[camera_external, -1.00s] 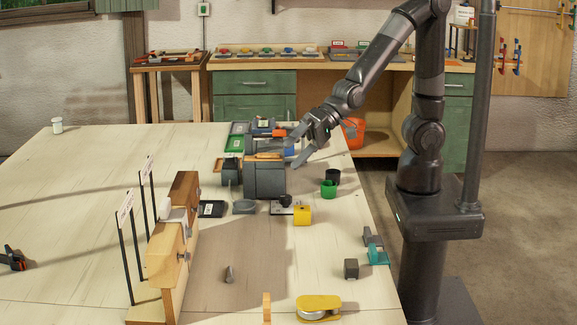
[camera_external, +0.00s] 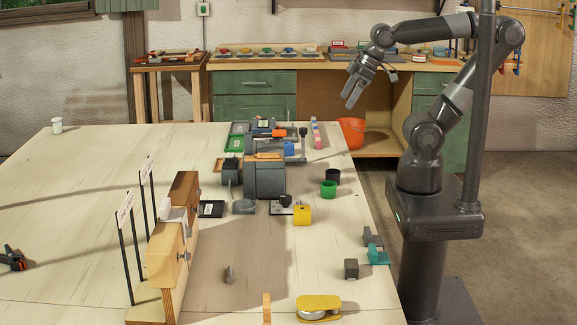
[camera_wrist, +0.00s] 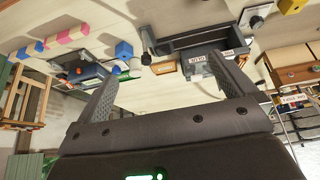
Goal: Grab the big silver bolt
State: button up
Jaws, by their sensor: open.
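A small grey upright piece (camera_external: 229,274) stands on the front middle of the table in the external view; it may be the silver bolt, but it is too small to tell. Grey metal fittings (camera_external: 184,256) also show on the side of the wooden block stand (camera_external: 175,270). My gripper (camera_external: 354,98) is raised beyond the table's right edge, over the floor, well apart from these things. In the wrist view my gripper (camera_wrist: 166,70) has its two fingers spread with nothing between them. No clear bolt shows in the wrist view.
A grey machine block (camera_external: 265,182) stands mid-table, with green (camera_external: 329,189) and dark cups at its right. A yellow block (camera_external: 302,216), a yellow pulley-like piece (camera_external: 319,306) and a teal piece (camera_external: 377,255) lie along the right. An orange bucket (camera_external: 351,131) is behind. The table's left is mostly clear.

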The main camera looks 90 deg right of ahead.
jog(key=c, duration=0.5)
jog(key=w+a+r+g, duration=0.1)
jog(key=w+a+r, duration=0.2)
jog(key=w+a, duration=0.35)
jog(key=w+a+r+y, duration=0.1)
jog(key=w+a+r, duration=0.25)
jog(key=w, duration=0.55)
jog(key=w+a+r+g, duration=0.1)
jog(key=w+a+r, duration=0.2)
jog(key=w+a, duration=0.3)
jog(key=n+g, duration=0.1)
jog(key=g, duration=0.1)
send_over(230, 270)
jog(key=shift+h, duration=0.4)
jog(key=f, duration=2.4)
jog(key=shift+s+d+f, duration=0.15)
jog(key=shift+s+f, duration=0.1)
jog(key=shift+s, duration=0.15)
jog(key=shift+w+a+f, duration=0.15)
jog(key=shift+f, duration=1.3)
jog(key=shift+w+a+f, duration=0.1)
jog(key=shift+f, duration=1.35)
